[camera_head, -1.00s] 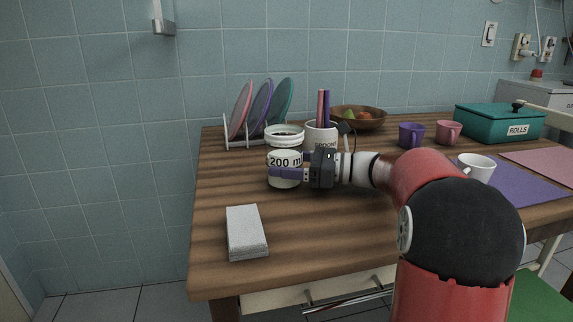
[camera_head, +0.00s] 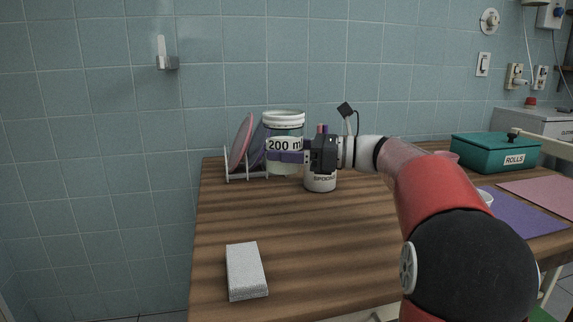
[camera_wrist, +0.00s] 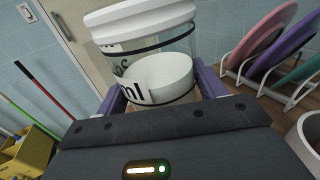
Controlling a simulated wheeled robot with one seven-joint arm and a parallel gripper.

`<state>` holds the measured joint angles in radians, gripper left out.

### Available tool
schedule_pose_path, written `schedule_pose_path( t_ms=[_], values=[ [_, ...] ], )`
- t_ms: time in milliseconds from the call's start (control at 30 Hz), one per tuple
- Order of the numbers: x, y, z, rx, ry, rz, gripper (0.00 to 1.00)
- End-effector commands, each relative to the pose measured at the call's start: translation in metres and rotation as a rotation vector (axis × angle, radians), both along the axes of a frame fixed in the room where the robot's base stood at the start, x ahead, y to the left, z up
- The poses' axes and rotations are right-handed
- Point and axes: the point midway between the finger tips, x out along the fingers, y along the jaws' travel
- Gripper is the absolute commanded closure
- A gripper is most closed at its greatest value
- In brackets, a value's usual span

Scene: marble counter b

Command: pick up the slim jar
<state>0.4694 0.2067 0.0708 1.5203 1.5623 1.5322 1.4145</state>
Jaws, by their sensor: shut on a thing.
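The slim jar is a clear jar (camera_head: 284,131) with a white lid and a white band reading "200 m". It is upright between the purple fingers of my gripper (camera_head: 289,157), which is shut on it around the band. The jar appears held above the wooden table, in front of the plate rack. In the wrist view the jar's lid (camera_wrist: 142,20) and band fill the upper middle, with a finger of my gripper (camera_wrist: 160,92) on each side. Part of the jar's lower body is hidden by the fingers.
The plate rack (camera_head: 247,177) with plates stands behind the jar. A utensil pot (camera_head: 320,184) is just right, behind my gripper. A grey block (camera_head: 246,271) lies at the front left. A teal box (camera_head: 494,152) stands far right. The table's middle is clear.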

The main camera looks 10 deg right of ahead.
Motion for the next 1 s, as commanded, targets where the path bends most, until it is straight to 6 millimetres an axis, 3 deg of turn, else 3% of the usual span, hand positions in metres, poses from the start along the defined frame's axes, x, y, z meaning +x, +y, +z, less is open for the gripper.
schedule_pose_path(
  t_ms=[600, 1000],
  values=[
    [0.000, 0.000, 0.091, 0.001, -0.004, 0.000, 0.68],
    [0.000, 0.000, 0.136, 0.000, -0.003, 0.000, 0.68]
  ],
)
